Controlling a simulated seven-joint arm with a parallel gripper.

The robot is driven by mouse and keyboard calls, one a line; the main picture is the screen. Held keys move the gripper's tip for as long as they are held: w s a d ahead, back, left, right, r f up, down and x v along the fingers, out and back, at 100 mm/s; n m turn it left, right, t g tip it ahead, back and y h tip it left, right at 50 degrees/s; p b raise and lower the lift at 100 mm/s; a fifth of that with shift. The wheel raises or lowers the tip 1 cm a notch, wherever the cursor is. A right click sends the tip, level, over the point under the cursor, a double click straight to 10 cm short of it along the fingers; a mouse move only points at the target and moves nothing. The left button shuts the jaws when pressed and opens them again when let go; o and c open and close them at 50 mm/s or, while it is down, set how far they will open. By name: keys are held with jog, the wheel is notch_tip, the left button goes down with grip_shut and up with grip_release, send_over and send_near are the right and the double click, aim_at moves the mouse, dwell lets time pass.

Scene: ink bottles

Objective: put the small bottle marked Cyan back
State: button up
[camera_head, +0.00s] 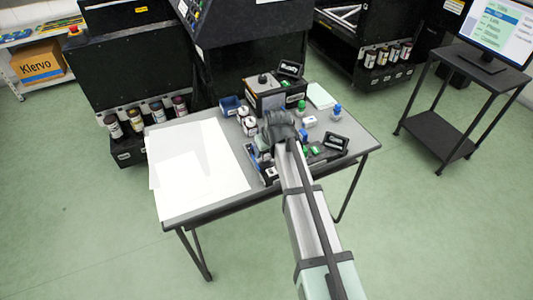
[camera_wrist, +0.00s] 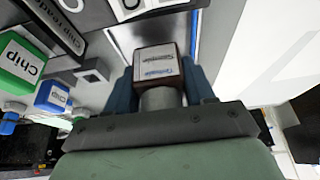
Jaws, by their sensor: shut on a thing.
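My gripper (camera_wrist: 160,88) is shut on a small dark bottle (camera_wrist: 157,66) in the wrist view, with one blue finger on each side. The bottle has a grey cap and a white label with small blue and dark print. I cannot read the print surely, so I cannot tell if it says Cyan. In the head view my gripper (camera_head: 277,137) is over the middle of the grey table (camera_head: 180,213), and hides the held bottle. Small white-topped bottles (camera_head: 243,111) stand just beyond it to the left.
A blue tray (camera_head: 231,104) and a black box (camera_head: 263,93) stand at the table's back. White sheets (camera_head: 197,165) cover the left.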

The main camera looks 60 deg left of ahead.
jog(key=shift+f, duration=0.95)
jog(key=o, duration=0.8)
jog(key=shift+f, duration=0.1)
jog(key=shift+c, duration=0.2)
jog(key=v, duration=1.2)
